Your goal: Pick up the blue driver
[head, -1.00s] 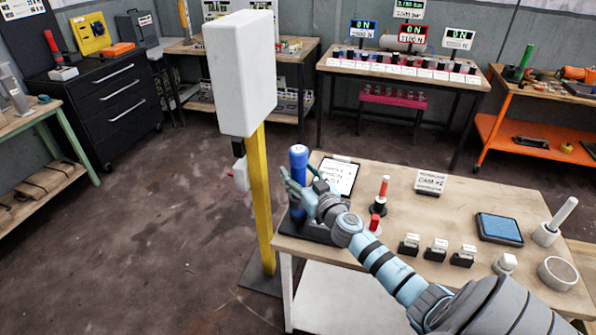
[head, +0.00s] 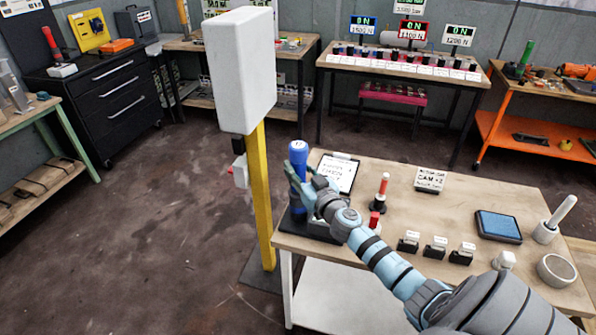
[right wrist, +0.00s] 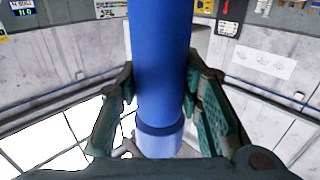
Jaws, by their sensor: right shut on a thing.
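The blue driver (head: 299,151) stands upright at the left end of the near wooden table, its rounded blue top showing above my right gripper. My right gripper (head: 299,176) reaches it from the right and is shut on it. In the right wrist view the driver's blue body (right wrist: 163,70) runs between the two green fingers of my right gripper (right wrist: 163,105), with a lighter blue band low down. The driver's lower end is partly hidden by the gripper in the head view; I cannot tell whether it touches its dark base. My left gripper is not in view.
A yellow post (head: 260,200) with a white box (head: 242,70) stands close left of the driver.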

